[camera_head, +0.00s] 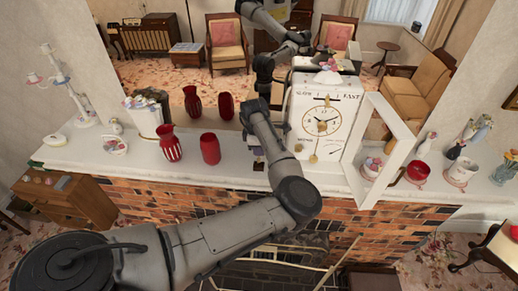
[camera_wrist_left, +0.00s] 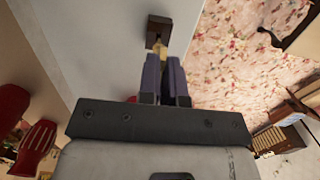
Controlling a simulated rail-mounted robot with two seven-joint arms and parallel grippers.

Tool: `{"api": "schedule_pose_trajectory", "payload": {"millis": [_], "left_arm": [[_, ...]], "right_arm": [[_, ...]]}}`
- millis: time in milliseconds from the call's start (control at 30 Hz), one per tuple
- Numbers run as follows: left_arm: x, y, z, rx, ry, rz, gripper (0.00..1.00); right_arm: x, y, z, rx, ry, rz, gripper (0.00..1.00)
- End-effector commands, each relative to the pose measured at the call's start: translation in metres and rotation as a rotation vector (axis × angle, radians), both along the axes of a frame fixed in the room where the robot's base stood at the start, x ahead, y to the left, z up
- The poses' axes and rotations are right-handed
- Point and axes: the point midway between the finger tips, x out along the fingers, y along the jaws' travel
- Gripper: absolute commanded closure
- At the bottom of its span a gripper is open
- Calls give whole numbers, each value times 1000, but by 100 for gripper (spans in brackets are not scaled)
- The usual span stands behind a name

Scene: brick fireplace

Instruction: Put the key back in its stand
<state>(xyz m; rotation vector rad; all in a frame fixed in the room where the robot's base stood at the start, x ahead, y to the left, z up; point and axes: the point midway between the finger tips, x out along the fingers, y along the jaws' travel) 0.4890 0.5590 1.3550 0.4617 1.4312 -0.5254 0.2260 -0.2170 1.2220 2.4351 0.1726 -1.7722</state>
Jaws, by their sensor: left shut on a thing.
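My left gripper (camera_head: 258,153) reaches down at the mantel, just left of the white clock (camera_head: 325,95). In the left wrist view its two dark fingers (camera_wrist_left: 166,68) are shut on the key (camera_wrist_left: 157,40), a small tan-gold piece showing past their tips. The key stand (camera_wrist_left: 159,22), a small dark brown block, sits on the pale mantel just beyond the fingertips. The visible end of the key is at the stand's near side; I cannot tell whether it is seated or only in front of it. Most of the key is hidden by the fingers. My right gripper is not in view.
The clock's door (camera_head: 400,135) stands open to the right. Red vases (camera_head: 210,149) stand left of my arm on the white mantel (camera_head: 100,150). A red bowl (camera_head: 417,172) and figurines stand at the right. A mirror behind reflects the room and my arm.

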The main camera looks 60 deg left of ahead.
Motion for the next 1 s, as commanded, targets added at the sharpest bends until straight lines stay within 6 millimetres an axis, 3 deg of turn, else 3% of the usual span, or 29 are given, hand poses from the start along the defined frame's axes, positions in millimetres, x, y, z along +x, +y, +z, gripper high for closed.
{"api": "schedule_pose_trajectory", "payload": {"millis": [1000], "left_arm": [[0, 0, -20, 0, 0, 1, 100]], "right_arm": [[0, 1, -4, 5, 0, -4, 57]]}}
